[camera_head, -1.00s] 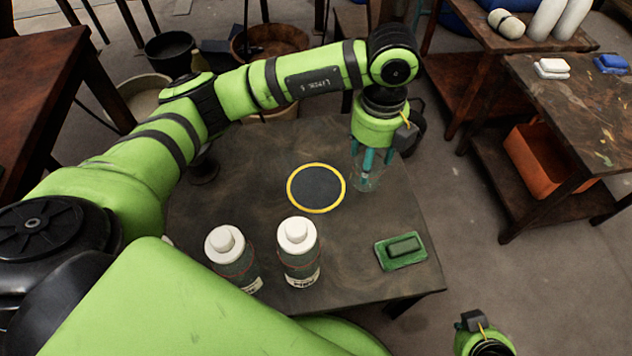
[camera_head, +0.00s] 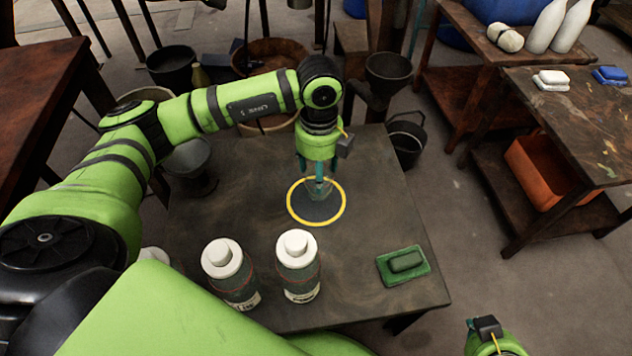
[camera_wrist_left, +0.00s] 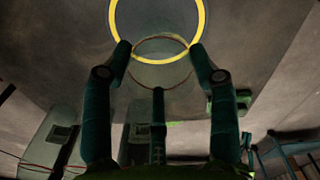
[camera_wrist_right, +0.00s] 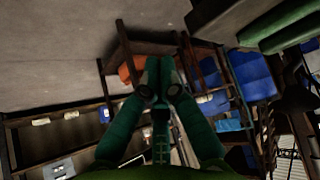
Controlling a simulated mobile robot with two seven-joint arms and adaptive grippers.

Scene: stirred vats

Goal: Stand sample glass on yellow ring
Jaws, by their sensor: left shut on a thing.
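The yellow ring (camera_head: 316,225), with a dark disc inside, lies flat on the dark table. It also shows at the top of the left wrist view (camera_wrist_left: 202,30). My left gripper (camera_head: 318,180) is shut on the clear sample glass (camera_head: 319,188), which appears upright in front of the ring's dark centre in the head view. The glass (camera_wrist_left: 160,72) shows between the fingers in the left wrist view, its round rim overlapping the ring's near edge. I cannot tell whether its base touches the table. My right gripper (camera_wrist_right: 160,90) is shut and empty, away from the table.
Two white-capped bottles (camera_head: 298,265) (camera_head: 230,272) stand at the table's near side. A green dish with a block (camera_head: 403,264) lies at the right near corner. A funnel-like vessel (camera_head: 387,75) and a black bucket (camera_head: 407,140) stand behind. The table right of the ring is clear.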

